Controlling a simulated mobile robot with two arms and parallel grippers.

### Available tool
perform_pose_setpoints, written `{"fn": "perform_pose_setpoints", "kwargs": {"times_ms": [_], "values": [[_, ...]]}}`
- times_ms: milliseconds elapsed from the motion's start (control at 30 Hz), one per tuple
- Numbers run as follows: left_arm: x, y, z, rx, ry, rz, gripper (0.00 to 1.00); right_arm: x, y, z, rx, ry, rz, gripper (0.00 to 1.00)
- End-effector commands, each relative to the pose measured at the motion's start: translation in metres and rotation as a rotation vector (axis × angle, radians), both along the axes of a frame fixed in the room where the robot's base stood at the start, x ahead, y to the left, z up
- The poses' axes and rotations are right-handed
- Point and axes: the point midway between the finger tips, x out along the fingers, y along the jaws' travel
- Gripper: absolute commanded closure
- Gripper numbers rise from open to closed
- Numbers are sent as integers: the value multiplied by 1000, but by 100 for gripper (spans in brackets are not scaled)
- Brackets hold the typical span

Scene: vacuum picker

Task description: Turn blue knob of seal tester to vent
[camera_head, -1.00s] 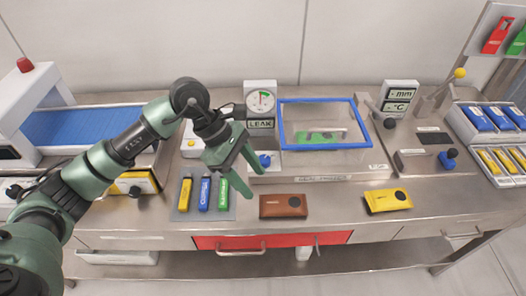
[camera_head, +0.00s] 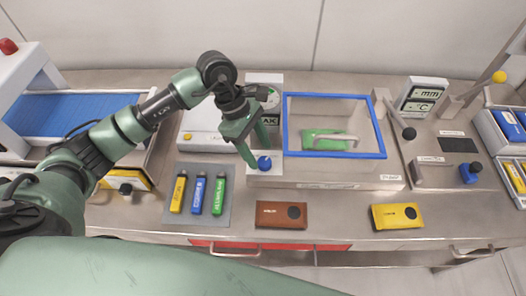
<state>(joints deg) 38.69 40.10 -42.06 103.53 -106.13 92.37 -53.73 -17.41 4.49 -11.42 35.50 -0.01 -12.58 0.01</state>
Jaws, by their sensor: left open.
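The seal tester (camera_head: 330,172) stands at the middle of the bench, with a blue-framed clear lid (camera_head: 334,97) over a green packet (camera_head: 322,141). Its blue knob (camera_head: 264,162) is a small ball at the left front of the tester. My left gripper (camera_head: 259,157) points down at the knob, its green fingers apart. One finger is left of the knob and the other is just above and behind it; I cannot tell whether they touch it. The gauge (camera_head: 268,92) and its leak sign are partly hidden behind the gripper. My right gripper is not in view.
A brown pack (camera_head: 281,214) and a yellow pack (camera_head: 397,216) lie at the bench front. A grey mat (camera_head: 224,208) holds yellow, blue and green sticks. A sealer with a blue knob (camera_head: 470,173) and black ball lever stands right. A blue conveyor (camera_head: 65,115) is left.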

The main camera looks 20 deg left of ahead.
Motion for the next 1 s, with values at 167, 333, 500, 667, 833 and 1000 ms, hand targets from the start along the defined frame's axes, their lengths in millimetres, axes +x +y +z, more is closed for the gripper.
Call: {"fn": "perform_pose_setpoints", "kwargs": {"times_ms": [167, 333, 500, 667, 833, 1000], "values": [[-2, -10, -21, -2, 2, 1, 45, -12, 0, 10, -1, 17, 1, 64], [-2, -13, -30, -1, 0, -1, 45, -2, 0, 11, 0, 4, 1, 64], [-2, -13, -31, 0, -1, -1, 45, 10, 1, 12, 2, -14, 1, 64], [-2, -13, -31, 0, -1, -1, 73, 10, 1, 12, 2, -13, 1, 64], [-2, -13, -31, 0, -1, 0, 100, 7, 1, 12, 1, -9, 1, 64], [-2, -12, -32, 0, -1, 14, 100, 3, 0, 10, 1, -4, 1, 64]]}}
